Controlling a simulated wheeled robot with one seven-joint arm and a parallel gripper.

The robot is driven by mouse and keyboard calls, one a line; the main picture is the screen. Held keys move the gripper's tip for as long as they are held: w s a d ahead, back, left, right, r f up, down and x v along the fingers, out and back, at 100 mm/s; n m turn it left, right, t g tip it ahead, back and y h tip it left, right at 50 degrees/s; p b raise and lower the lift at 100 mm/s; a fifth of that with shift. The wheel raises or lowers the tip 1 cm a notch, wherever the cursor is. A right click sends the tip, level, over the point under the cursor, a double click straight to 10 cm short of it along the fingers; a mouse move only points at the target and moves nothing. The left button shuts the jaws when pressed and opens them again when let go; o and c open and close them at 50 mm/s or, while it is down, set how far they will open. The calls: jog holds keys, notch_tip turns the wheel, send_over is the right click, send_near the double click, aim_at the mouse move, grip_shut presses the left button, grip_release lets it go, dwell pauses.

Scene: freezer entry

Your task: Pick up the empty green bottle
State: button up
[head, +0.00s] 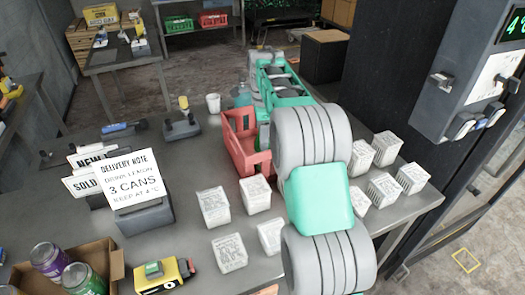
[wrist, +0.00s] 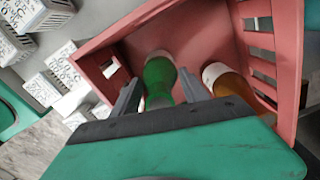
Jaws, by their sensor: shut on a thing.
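The green bottle (wrist: 158,72) stands in the red crate, between the two fingers of my gripper (wrist: 160,88) in the wrist view. My gripper is shut on it. The bottle's lower part is hidden by the gripper body, and I cannot see whether it is empty. An amber bottle with a pale end (wrist: 228,84) is beside it in the same crate, to the right and apart from the fingers. The red crate (head: 241,150) sits on the grey table in the head view, and its wall (wrist: 272,45) also shows in the wrist view. My arm hides its right part.
Several white printed cartons (head: 229,252) stand left and right of my arm. A delivery note sign (head: 133,177), a yellow device (head: 165,275) and a cardboard box of cans (head: 112,262) are at the left. A dark cabinet edges the right.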

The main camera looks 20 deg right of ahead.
grip_shut()
dwell(0.4)
